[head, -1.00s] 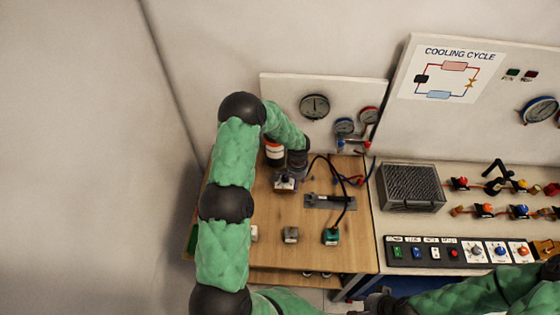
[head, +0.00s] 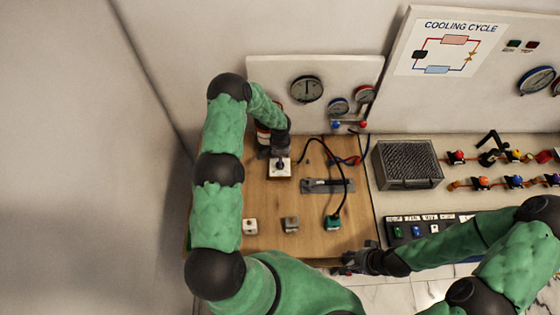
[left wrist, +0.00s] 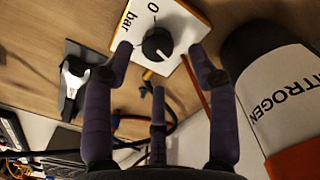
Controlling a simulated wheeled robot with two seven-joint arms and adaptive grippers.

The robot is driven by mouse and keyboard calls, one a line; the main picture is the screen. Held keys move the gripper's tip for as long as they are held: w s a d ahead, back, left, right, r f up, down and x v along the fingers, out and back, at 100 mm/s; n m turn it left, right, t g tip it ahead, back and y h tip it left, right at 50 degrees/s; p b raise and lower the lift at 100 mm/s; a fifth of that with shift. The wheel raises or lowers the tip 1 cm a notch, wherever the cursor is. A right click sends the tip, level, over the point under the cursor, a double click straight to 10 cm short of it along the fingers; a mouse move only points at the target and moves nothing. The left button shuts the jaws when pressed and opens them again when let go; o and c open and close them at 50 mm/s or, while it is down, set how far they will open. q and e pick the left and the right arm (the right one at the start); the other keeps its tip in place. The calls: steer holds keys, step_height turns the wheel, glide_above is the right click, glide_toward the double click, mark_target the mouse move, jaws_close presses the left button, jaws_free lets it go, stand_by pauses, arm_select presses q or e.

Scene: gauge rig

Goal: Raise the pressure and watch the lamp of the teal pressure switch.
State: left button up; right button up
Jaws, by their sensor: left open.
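The teal pressure switch (head: 332,222) stands at the right front of the wooden bench, with a black cable on it; its lamp is too small to read. A white box with a black knob (head: 280,168) stands further back. In the left wrist view its top reads "0" and "bar" around the knob (left wrist: 157,44). My left gripper (left wrist: 162,62) is open, with its fingers spread around the knob and apart from it. My right gripper (head: 346,262) is by the bench's front edge, below the teal switch; its fingers are too small to judge.
A nitrogen bottle (left wrist: 270,90) is close beside my left gripper. A grey bracket (head: 327,186) lies mid-bench. A round gauge (head: 306,89) hangs on the back panel.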

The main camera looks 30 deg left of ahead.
arm_select(q)
steer(key=shift+f, duration=1.8)
steer(key=shift+d, duration=0.1)
steer(key=c, duration=1.1)
